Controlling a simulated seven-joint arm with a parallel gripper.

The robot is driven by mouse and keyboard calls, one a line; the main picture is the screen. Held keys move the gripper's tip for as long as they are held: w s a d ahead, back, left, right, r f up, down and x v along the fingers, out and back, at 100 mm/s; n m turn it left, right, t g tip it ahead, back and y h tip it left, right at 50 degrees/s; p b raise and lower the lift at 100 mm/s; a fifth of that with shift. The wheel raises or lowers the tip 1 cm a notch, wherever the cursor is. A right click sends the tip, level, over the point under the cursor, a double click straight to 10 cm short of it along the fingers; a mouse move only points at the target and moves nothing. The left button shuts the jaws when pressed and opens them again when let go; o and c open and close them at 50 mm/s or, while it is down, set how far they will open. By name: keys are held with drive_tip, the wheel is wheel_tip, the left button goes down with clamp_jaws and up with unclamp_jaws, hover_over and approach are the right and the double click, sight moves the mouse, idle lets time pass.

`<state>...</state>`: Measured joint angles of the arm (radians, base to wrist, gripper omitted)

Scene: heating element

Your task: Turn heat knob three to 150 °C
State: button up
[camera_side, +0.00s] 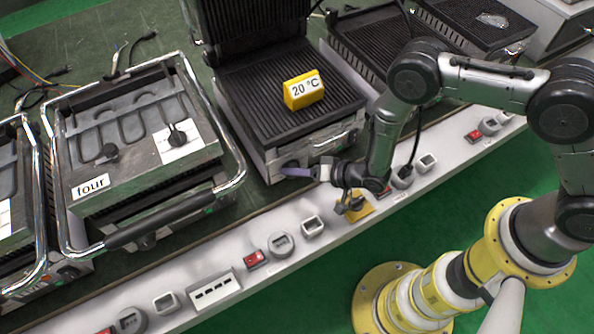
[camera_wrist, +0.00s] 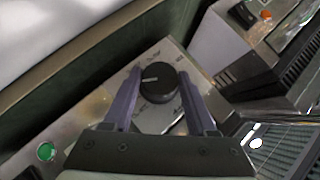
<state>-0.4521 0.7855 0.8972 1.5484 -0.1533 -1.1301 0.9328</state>
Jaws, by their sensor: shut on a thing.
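The grill (camera_side: 345,108) in the upper middle has its lid raised, and a yellow sign (camera_side: 303,90) on its ribbed plate reads 20 °C. Its round black heat knob (camera_wrist: 160,88) is on the front panel, with a white mark pointing left in the wrist view. My gripper (camera_wrist: 159,75) has its two purple fingers on either side of the knob and is shut on it. In the side view, my gripper (camera_side: 298,172) reaches the lower left of the grill's front, where the fingers mostly hide the knob.
A closed grill labelled four (camera_side: 91,186) stands to the left, with a chrome handle frame. A grey rail (camera_side: 230,262) with red switches and sockets runs along the front. A green light (camera_wrist: 46,151) shows on the panel left of the knob.

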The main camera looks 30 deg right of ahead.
idle(0.4)
drive_tip(key=o, duration=1.4)
drive_tip(key=shift+c, duration=0.2)
drive_tip(key=v, duration=1.4)
drive_tip(key=shift+w, duration=0.1)
